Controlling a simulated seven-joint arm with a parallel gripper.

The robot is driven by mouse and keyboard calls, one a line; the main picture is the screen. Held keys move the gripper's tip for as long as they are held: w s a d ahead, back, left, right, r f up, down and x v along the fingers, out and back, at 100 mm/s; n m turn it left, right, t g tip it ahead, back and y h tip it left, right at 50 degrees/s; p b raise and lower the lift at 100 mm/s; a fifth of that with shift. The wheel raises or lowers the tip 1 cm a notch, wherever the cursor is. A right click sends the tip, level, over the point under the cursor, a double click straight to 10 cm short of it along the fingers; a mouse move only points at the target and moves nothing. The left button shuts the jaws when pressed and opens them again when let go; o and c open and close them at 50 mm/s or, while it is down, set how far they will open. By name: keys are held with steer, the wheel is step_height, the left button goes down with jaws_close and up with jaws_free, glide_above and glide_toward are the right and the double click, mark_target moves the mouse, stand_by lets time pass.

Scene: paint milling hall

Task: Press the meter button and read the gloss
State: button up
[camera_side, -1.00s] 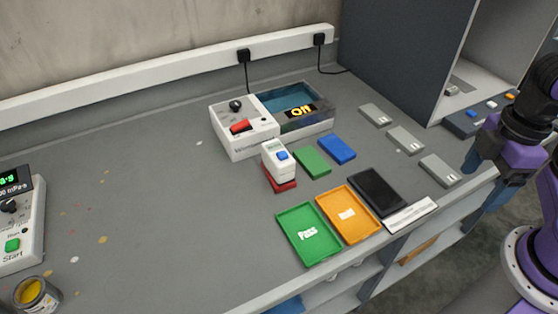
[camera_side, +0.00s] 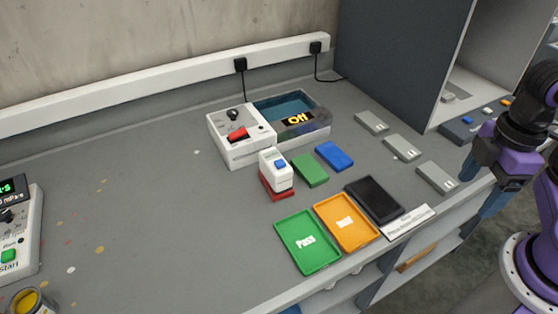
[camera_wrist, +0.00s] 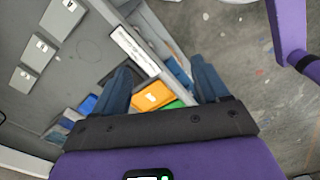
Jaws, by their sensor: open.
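The meter (camera_side: 276,166) is a small white block with a blue button (camera_side: 281,164) on top and a small display. It stands upright on a red panel (camera_side: 278,192) near the middle of the bench. The display is too small to read. My gripper (camera_side: 480,182) is at the right, beyond the bench's front right edge and well apart from the meter. In the wrist view its two blue fingers (camera_wrist: 160,68) are spread with nothing between them. I cannot make out the meter in the wrist view.
A green Pass tray (camera_side: 306,242), an orange tray (camera_side: 346,222) and a dark pad (camera_side: 374,199) lie along the front. Green (camera_side: 310,170) and blue (camera_side: 335,155) panels lie behind. Grey panels (camera_side: 403,148) lie right. A white machine (camera_side: 240,140) stands behind the meter.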

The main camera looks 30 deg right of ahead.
jaws_close()
stand_by(1.5)
